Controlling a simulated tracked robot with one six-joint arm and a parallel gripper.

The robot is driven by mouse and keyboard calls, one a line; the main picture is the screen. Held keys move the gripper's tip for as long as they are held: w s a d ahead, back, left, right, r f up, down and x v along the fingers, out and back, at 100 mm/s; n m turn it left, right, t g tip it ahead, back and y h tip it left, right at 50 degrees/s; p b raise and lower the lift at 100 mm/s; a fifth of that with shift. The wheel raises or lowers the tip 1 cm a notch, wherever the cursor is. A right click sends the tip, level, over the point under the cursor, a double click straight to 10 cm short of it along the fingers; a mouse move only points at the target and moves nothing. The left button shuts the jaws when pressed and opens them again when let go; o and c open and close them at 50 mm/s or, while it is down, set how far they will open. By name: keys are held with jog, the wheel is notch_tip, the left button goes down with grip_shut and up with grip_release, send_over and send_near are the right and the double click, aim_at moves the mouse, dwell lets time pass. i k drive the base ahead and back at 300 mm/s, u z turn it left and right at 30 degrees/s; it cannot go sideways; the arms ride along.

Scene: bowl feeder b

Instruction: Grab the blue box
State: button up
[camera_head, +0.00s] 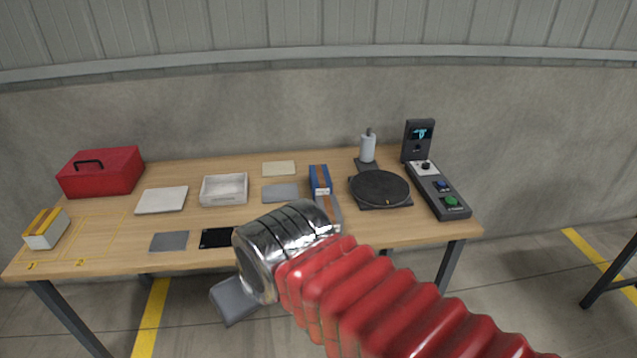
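The blue box (320,180) stands on the table, right of centre, with a brown-orange stripe along its top. It is just left of the round black turntable. My arm, a red bellows sleeve with a metal wrist, reaches in from the lower right. The wrist is in front of the table's front edge, below and left of the blue box in the picture.
A grey box (328,208) with an orange stripe stands just in front of the blue box, partly hidden by my wrist. The turntable (379,188) and control panel (437,190) are to the right. A white tray (224,201) and red toolbox (101,172) are left.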

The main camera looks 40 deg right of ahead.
aim_at(320, 183)
jog(key=u, duration=0.05)
jog(key=i, duration=1)
jog(key=z, duration=0.05)
